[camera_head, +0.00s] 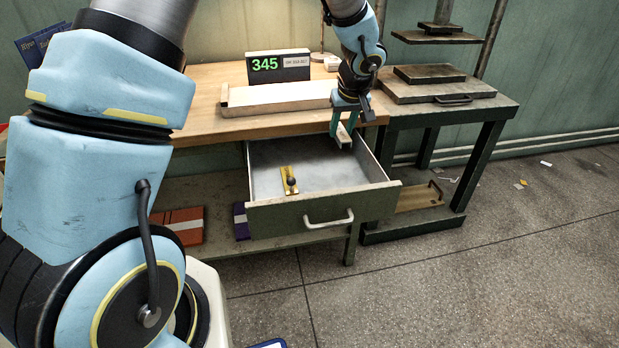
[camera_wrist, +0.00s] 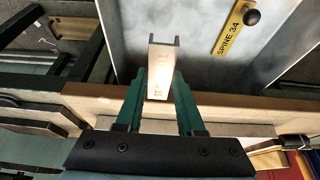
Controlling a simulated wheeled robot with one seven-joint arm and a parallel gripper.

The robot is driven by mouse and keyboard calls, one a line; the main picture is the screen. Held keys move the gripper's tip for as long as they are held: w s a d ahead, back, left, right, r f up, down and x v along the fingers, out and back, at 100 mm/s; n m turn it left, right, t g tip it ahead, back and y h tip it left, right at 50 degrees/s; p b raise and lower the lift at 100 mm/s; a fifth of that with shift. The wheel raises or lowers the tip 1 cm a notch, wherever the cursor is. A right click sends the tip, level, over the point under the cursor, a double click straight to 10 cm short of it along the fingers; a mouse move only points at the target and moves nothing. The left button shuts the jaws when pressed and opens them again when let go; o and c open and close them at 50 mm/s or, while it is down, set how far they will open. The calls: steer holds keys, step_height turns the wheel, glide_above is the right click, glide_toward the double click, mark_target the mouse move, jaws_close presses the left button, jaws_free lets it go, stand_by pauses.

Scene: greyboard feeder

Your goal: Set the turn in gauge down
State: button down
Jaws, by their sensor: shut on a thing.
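My gripper (camera_head: 344,122) is shut on a pale metal channel-shaped piece, which I take for the turn in gauge (camera_head: 343,137). In the wrist view the gauge (camera_wrist: 161,72) stands between the green fingers (camera_wrist: 160,85), with small marks on its face that I cannot read surely. It is held near the back right of the open drawer (camera_head: 300,212), close to the table's front edge. I cannot tell whether it touches anything below. A brass gauge (camera_head: 289,180) with a black knob lies in the drawer; it reads "SPINE 34" in the wrist view (camera_wrist: 236,32).
The wooden table (camera_head: 215,125) carries a long pale block (camera_head: 280,100) and a display (camera_head: 278,66) reading 345. A press (camera_head: 440,88) on a dark stand is at right. The drawer floor is mostly bare. Orange (camera_head: 180,225) and purple (camera_head: 241,222) items lie on the lower shelf.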

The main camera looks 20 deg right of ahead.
mark_target(337, 174)
step_height(337, 174, down, 3)
steer(key=shift+w+d+r+b, duration=0.1)
steer(key=shift+b, duration=0.3)
step_height(337, 174, down, 10)
steer(key=shift+r, duration=0.15)
steer(key=shift+f+b, duration=0.2)
steer(key=shift+b, duration=0.1)
steer(key=c, duration=0.5)
jaws_free()
steer(key=shift+r, duration=0.1)
steer(key=shift+r+p, duration=0.1)
steer(key=shift+p, duration=0.2)
